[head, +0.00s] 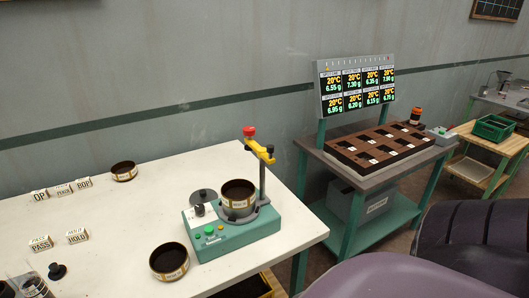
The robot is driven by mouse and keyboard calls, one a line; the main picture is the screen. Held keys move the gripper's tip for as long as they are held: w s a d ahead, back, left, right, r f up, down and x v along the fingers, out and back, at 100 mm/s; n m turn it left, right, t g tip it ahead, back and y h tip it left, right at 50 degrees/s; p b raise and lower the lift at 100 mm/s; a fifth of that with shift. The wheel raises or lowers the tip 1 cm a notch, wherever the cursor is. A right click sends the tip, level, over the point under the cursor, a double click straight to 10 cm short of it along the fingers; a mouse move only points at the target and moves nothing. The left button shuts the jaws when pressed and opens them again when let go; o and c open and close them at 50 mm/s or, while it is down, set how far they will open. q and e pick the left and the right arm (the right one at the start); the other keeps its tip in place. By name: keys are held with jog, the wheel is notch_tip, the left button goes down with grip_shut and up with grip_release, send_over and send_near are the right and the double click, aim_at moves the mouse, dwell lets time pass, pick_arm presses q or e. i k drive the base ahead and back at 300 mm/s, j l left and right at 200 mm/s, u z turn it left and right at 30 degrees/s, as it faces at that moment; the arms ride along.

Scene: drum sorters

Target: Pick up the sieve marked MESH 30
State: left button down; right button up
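Three round, dark sieves with brass-coloured rims and small pale labels show in the head view. One sieve (238,205) sits on the green shaker machine (226,240). Another sieve (170,273) stands on the white table near its front edge, left of the machine. A third, smaller-looking sieve (124,177) stands toward the back of the table. The label print is too small to read, so I cannot tell which one is marked MESH 30. Neither of my grippers is in view.
The white table (165,215) holds label blocks (76,236), a black knob-like object (57,271) and a glass container (32,284). The machine's post with a yellow clamp (259,151) rises beside its sieve. A green-framed bench (380,180) stands right. Large dark rounded shapes cover the lower right.

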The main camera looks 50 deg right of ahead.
aim_at(236, 193)
jog(key=z, duration=1.3)
